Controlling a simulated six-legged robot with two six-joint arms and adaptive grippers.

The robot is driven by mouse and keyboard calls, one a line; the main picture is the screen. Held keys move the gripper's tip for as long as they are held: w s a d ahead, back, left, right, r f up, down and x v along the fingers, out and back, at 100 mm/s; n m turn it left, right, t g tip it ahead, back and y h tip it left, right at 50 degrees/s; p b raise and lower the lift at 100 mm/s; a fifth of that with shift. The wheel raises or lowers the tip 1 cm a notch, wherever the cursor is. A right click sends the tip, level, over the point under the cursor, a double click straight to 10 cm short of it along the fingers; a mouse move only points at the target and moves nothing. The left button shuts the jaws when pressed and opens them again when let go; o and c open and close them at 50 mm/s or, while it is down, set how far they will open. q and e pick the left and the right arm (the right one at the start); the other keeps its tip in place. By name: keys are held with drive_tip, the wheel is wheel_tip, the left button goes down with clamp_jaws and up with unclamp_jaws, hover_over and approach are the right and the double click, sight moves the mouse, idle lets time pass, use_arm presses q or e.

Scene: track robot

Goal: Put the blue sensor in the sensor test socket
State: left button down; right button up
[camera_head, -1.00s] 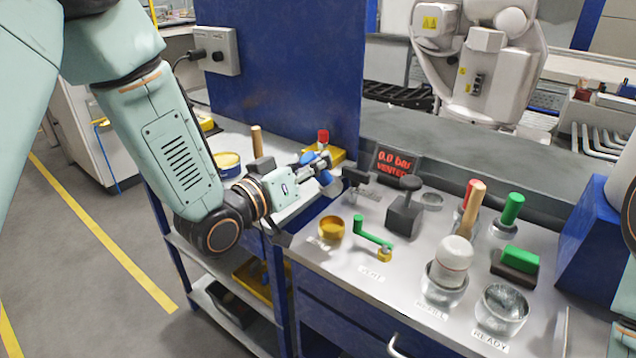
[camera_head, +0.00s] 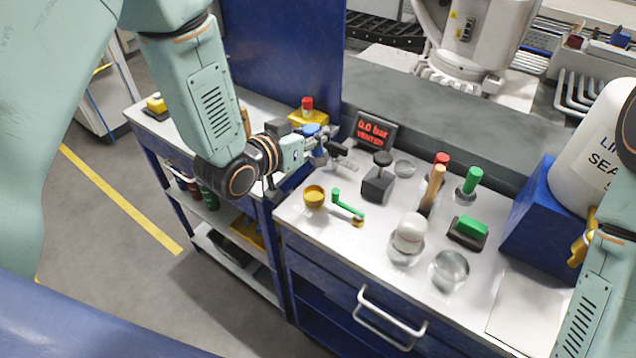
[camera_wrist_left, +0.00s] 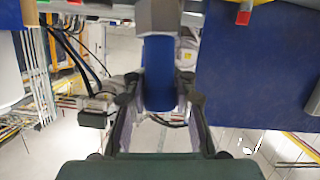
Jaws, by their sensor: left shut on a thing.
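My left gripper (camera_head: 326,146) is shut on the blue sensor (camera_wrist_left: 158,75). In the left wrist view the sensor sits between both fingers, with a grey block-shaped part at its upper end. In the head view only a small blue piece of it (camera_head: 311,130) shows beside the fingers. The gripper is over the left back part of the bench, left of the pressure display (camera_head: 374,131), which reads 0.0 bar VENTED. A dark clamp-like part lies close to the fingertips. I cannot tell for certain which fitting is the test socket. My right gripper is not in view.
A yellow box with a red button (camera_head: 307,113) stands behind the gripper.

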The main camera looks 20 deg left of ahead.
sight(313, 160)
use_arm(q)
drive_tip(key=shift+w+f+m+g+y, duration=0.25)
drive_tip(key=shift+f+m+g, duration=0.1)
drive_tip(key=shift+f, duration=0.2)
drive_tip(key=shift+w+f+m+g+y, duration=0.15)
drive_tip(key=shift+f+m+g+y, duration=0.15)
drive_tip(key=shift+f, duration=0.25)
drive_tip(key=f, duration=0.5)
drive_tip(key=shift+s+a, duration=0.3)
drive_tip(key=f, duration=0.4)
drive_tip(key=shift+w+d, duration=0.15)
drive_tip(key=shift+d, duration=0.05)
drive_tip(key=shift+a+f, duration=0.15)
drive_tip(key=shift+f, duration=0.15)
drive_tip(key=shift+b, duration=0.3)
drive_tip(key=shift+f, duration=0.3)
drive_tip(key=c, duration=1.1)
unclamp_jaws()
drive_tip(key=shift+o, duration=0.2)
drive_tip(key=shift+r, duration=0.1)
